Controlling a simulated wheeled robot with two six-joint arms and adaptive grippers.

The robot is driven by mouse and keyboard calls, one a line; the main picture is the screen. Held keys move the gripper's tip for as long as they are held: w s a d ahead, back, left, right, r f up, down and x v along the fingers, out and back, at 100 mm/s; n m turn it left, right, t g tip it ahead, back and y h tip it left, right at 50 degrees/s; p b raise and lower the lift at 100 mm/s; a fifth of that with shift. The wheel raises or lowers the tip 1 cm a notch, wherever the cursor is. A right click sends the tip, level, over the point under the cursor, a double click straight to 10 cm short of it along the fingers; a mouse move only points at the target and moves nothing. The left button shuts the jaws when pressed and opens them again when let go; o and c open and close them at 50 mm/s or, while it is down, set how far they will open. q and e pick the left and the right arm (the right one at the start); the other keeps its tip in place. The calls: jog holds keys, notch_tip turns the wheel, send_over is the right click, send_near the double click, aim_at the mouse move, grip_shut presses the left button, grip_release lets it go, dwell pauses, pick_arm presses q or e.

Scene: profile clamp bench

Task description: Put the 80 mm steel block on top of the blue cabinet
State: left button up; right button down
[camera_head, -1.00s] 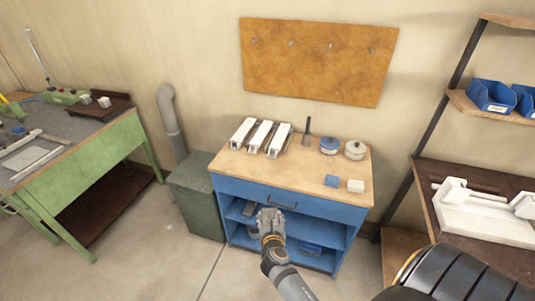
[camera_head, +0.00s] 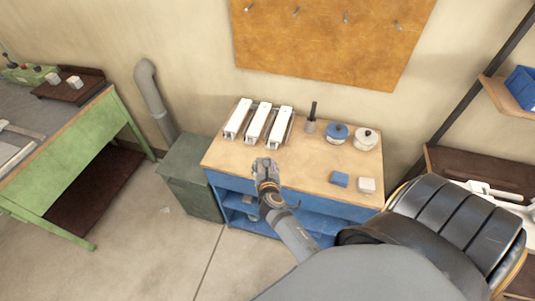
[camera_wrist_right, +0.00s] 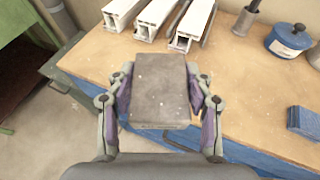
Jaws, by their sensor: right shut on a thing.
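The grey steel block (camera_wrist_right: 160,88) sits between the two fingers of my right gripper (camera_wrist_right: 160,98) in the right wrist view. The fingers are shut on its sides. In the head view my right gripper (camera_head: 266,170) is over the front edge of the blue cabinet (camera_head: 335,209), whose wooden top (camera_head: 308,165) has bare room behind and beside the gripper. The block is hard to make out there. I cannot tell its height above the top. My left gripper is not in view.
White profiles (camera_head: 257,122) stand in a row at the top's back left. A dark-handled tool (camera_head: 311,118), a blue pot (camera_head: 337,133) and a white pot (camera_head: 366,138) stand at the back right. A blue block (camera_head: 340,179) and a white block (camera_head: 367,185) lie at front right.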

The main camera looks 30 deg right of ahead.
jog(key=w+d+f+b, duration=0.2)
jog(key=w+f+b, duration=0.1)
jog(key=w+d+f+b, duration=0.2)
jog(key=w+d+b, duration=0.1)
jog(key=w+d+f+b, duration=0.2)
jog(key=w+f+b, duration=0.1)
jog(key=shift+w+d+f, duration=0.25)
jog(key=shift+d+f, duration=0.05)
jog(key=shift+f, duration=0.05)
jog(key=shift+b, duration=0.45)
jog(key=shift+w+d+r, duration=0.1)
jog(key=shift+r, duration=0.05)
jog(key=shift+w+d+f, duration=0.1)
jog(key=shift+d+f, duration=0.05)
jog(key=shift+f, duration=0.15)
jog(key=f+b, duration=0.2)
jog(key=b, duration=0.1)
jog(key=f+b, duration=0.2)
jog(key=shift+w+d, duration=0.15)
jog(key=shift+w, duration=0.1)
jog(key=shift+r, duration=0.25)
jog(key=c, duration=1)
grip_release()
jog(key=shift+s+f, duration=0.1)
jog(key=shift+f, duration=0.1)
jog(key=o, duration=0.5)
